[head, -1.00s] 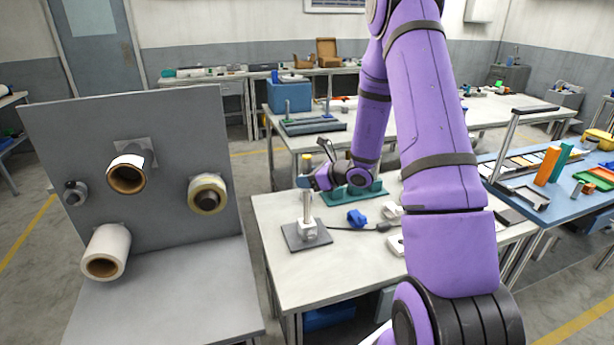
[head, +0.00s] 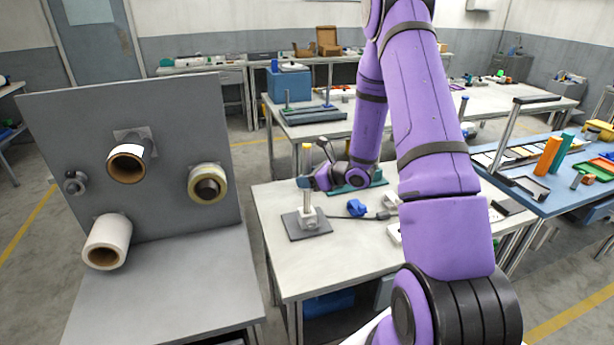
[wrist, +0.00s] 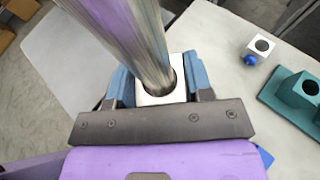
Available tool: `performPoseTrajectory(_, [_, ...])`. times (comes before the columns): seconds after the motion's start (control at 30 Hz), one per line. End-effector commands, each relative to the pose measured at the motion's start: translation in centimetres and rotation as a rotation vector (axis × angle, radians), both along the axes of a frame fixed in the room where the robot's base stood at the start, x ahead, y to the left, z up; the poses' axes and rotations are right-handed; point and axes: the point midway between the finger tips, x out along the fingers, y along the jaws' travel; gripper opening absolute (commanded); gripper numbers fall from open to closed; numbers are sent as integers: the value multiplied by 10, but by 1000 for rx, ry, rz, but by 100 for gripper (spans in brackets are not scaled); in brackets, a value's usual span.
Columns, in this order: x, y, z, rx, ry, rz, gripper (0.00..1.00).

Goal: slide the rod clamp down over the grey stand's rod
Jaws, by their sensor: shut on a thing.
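The grey stand (head: 327,230) is a flat dark grey plate on the table's front left. Its upright metal rod (head: 307,200) has a yellow tip, and a white block (head: 309,220) sits around its foot. The rod also shows in the wrist view (wrist: 125,35), running into the hole of the rod clamp (wrist: 158,98), a white block. My gripper (wrist: 160,92) is shut on the clamp, one blue finger on each side. In the head view my gripper (head: 305,182) is around mid-rod, above the lower white block; the clamp is hard to make out there.
A blue part (head: 356,208) and a dark cable lie right of the stand. A green fixture (head: 350,187) stands behind my gripper. A grey panel (head: 75,125) with film reels stands on the left.

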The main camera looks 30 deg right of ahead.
Motion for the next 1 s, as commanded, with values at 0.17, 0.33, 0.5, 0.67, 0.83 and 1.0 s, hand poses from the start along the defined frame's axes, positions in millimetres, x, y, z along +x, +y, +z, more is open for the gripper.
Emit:
performPoseTrajectory(0.17, [0, 0, 0, 0, -1, 0, 18])
performPoseTrajectory(0.33, [0, 0, -1, 0, 0, 0, 18])
performPoseTrajectory(0.5, [0, 0, -8, 2, 1, 0, 18])
performPoseTrajectory(0.67, [0, 0, -14, 1, 0, 0, 18])
performPoseTrajectory(0.83, [0, 0, -22, 1, 0, 0, 18])
performPoseTrajectory(1.0, [0, 0, -29, 2, 0, -1, 18])
